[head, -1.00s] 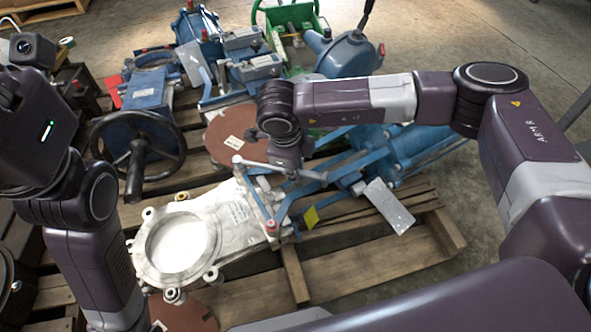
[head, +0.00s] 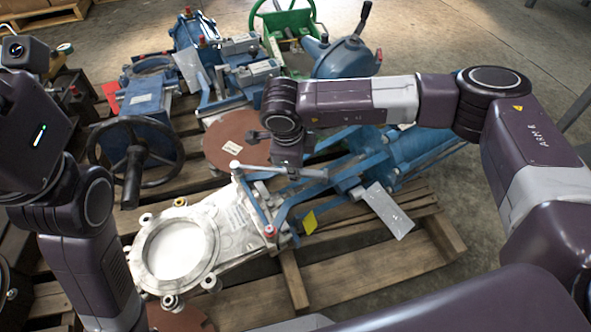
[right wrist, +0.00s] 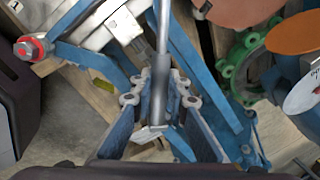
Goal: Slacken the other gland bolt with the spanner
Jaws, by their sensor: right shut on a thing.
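The gate valve lies on a pallet, with a pale ring-shaped body (head: 215,225) and a blue yoke (head: 335,185). A red-capped bolt (head: 270,231) shows at the near side of the gland area, and also at upper left in the right wrist view (right wrist: 30,48). My right gripper (head: 289,172) is shut on the grey spanner (head: 258,168) above the yoke. The spanner's head end points left, by the gland's far side; whether it sits on a bolt is unclear. In the right wrist view my right fingers (right wrist: 160,95) close around the spanner shaft (right wrist: 163,45). My left gripper's fingers do not show.
A blue valve with a black handwheel (head: 135,155) stands at left. Several blue valves and a green-handwheel valve (head: 285,35) stand behind. A brown disc (head: 235,140) lies beyond the gland. A pale tag (head: 388,208) hangs off the yoke. The concrete floor at right is clear.

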